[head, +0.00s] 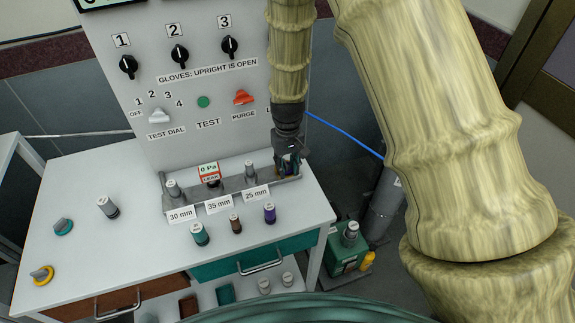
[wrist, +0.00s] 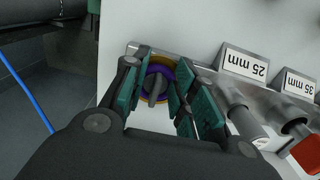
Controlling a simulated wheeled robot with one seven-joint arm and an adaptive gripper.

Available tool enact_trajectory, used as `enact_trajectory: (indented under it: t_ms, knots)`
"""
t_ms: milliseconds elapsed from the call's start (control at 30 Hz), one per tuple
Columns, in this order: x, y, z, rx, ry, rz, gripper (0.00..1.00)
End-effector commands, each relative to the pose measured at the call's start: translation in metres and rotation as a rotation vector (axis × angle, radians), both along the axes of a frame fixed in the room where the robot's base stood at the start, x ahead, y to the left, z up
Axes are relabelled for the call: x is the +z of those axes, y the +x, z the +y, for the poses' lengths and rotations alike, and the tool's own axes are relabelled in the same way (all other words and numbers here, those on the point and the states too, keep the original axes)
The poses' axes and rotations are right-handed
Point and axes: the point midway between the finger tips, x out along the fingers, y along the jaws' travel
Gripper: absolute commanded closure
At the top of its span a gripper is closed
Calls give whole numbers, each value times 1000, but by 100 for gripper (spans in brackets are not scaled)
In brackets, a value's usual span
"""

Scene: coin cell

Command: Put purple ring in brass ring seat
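The purple ring (wrist: 164,72) surrounds a dark grey knob with a raised bar handle, seen from above in the wrist view. A brass-yellow rim (wrist: 158,60) shows around the purple ring, so the ring appears to lie in or directly over the brass ring seat; whether it is fully down I cannot tell. My gripper (wrist: 156,92) has its teal-padded fingers on either side of the knob handle, with purple showing between handle and pads. In the head view my gripper (head: 289,166) points down at the right end of the grey rail and hides most of the ring and seat.
Size labels stand in front. Teal-ringed (head: 63,227) and yellow-ringed (head: 42,273) knobs lie left.

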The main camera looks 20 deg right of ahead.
Motion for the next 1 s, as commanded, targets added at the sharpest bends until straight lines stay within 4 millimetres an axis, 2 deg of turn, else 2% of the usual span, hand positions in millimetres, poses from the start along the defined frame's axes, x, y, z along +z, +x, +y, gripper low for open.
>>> enact_trajectory:
  t_ms: [267,1000]
  knots:
    - [9,0,0,0,0,-2,72]
    - [102,1,0,0,0,-2,72]
